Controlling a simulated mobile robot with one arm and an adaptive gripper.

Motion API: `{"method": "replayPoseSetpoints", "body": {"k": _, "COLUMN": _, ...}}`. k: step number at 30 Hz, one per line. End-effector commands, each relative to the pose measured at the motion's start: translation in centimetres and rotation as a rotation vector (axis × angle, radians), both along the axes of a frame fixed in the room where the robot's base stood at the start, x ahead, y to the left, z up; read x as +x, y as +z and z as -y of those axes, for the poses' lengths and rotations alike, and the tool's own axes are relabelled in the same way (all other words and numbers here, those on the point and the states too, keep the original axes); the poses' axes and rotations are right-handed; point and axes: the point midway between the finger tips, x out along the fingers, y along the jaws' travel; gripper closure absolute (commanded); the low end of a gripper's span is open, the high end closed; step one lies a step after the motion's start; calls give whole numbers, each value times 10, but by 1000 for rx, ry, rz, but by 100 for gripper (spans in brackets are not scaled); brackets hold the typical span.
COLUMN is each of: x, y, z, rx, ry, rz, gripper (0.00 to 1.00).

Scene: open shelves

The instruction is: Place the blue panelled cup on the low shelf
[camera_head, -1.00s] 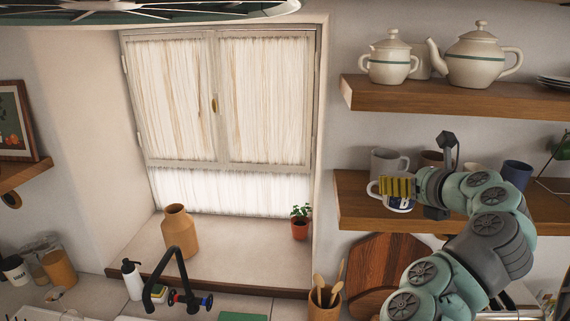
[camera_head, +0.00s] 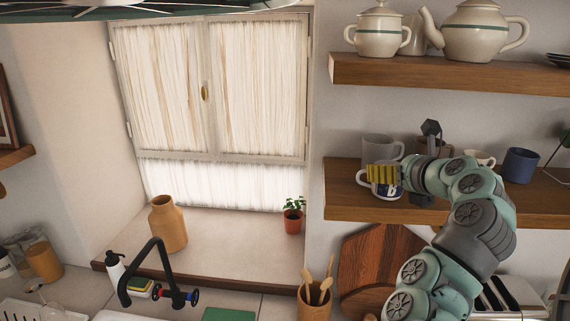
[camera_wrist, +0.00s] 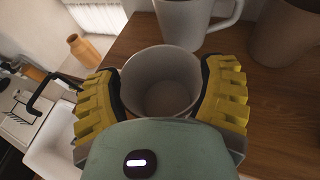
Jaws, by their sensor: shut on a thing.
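The blue panelled cup (camera_head: 369,186) is white with a dark blue panel bearing a letter, and its handle points left in the head view. My gripper (camera_head: 383,175) is shut on it, with yellow ribbed fingers at its sides. In the wrist view the cup (camera_wrist: 160,88) looks upright and empty, between both fingers of my gripper (camera_wrist: 160,98). The low shelf (camera_head: 342,203) is the lower wooden board, and the cup is at its front left part. I cannot tell whether the cup's base touches the board.
A grey mug (camera_head: 380,148) stands close behind the held cup; it also shows in the wrist view (camera_wrist: 185,22). A brown cup (camera_wrist: 284,35) is to its right. A blue cup (camera_head: 521,164) stands farther right. The upper shelf (camera_head: 440,75) holds teapots.

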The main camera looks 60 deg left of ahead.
Motion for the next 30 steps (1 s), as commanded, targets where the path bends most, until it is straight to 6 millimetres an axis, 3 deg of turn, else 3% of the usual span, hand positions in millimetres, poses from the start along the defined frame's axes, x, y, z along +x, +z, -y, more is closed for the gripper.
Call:
{"method": "replayPoseSetpoints", "body": {"k": 5, "x": 0, "y": -2, "z": 0, "rx": 0, "ry": 1, "rz": 0, "gripper": 69}}
{"method": "replayPoseSetpoints", "body": {"k": 6, "x": 0, "y": -2, "z": 0, "rx": -1, "ry": 0, "rz": 0, "gripper": 20}}
{"method": "replayPoseSetpoints", "body": {"k": 12, "x": 1, "y": -2, "z": 1, "rx": -1, "ry": -2, "rz": 0, "gripper": 0}}
{"method": "replayPoseSetpoints", "body": {"k": 22, "x": 1, "y": 2, "z": 2, "rx": 0, "ry": -4, "rz": 2, "gripper": 0}}
{"method": "replayPoseSetpoints", "body": {"k": 30, "x": -7, "y": 14, "z": 30, "rx": 3, "ry": -10, "rz": -2, "gripper": 0}}
